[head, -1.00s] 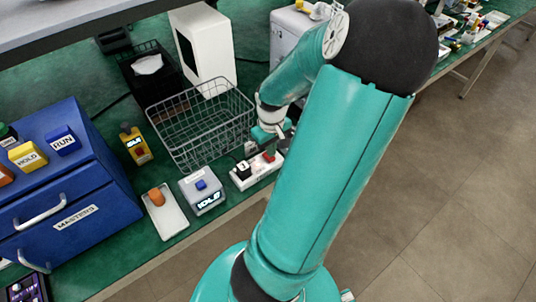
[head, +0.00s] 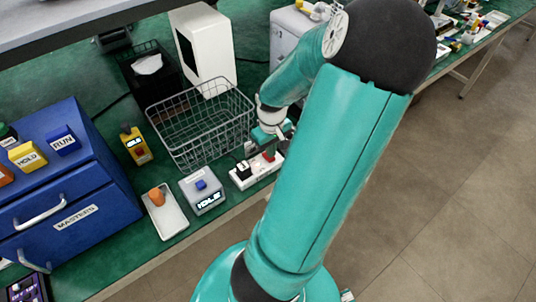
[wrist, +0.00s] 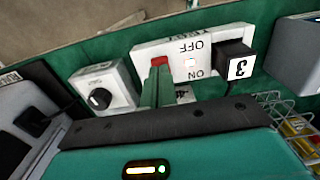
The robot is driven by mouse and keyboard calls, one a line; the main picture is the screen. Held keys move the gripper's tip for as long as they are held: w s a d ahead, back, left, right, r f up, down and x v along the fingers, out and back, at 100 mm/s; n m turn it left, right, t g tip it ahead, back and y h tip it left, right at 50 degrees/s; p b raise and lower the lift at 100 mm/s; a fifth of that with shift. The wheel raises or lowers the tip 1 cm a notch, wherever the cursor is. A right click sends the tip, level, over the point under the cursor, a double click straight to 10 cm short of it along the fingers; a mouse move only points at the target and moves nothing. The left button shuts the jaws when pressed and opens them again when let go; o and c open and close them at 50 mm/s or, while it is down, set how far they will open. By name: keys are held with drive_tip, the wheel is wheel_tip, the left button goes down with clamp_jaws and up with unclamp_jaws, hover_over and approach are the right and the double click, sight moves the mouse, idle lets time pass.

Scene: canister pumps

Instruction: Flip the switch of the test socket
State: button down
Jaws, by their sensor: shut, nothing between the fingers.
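The test socket (head: 247,180) is a white strip with a black plug marked 3 (head: 243,169) in it. In the wrist view the socket (wrist: 222,38) reads upside down, with OFF and ON printed beside a small lit spot. Its red switch (wrist: 159,61) shows right at my fingertips and is partly hidden by them. It also shows in the head view (head: 268,157). My gripper (wrist: 158,72) is shut and empty, its green fingers at the switch. I cannot tell whether they touch it, or which way the switch is tipped.
A wire basket (head: 215,145) stands just behind and left of the socket. A grey box with a blue button (head: 201,187) is to its left, beside a white tray (head: 167,222). A white box with a black knob (wrist: 102,87) is close by in the wrist view.

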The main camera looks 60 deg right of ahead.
drive_tip(key=shift+f, duration=0.7)
idle(0.3)
drive_tip(key=shift+r, duration=3.55)
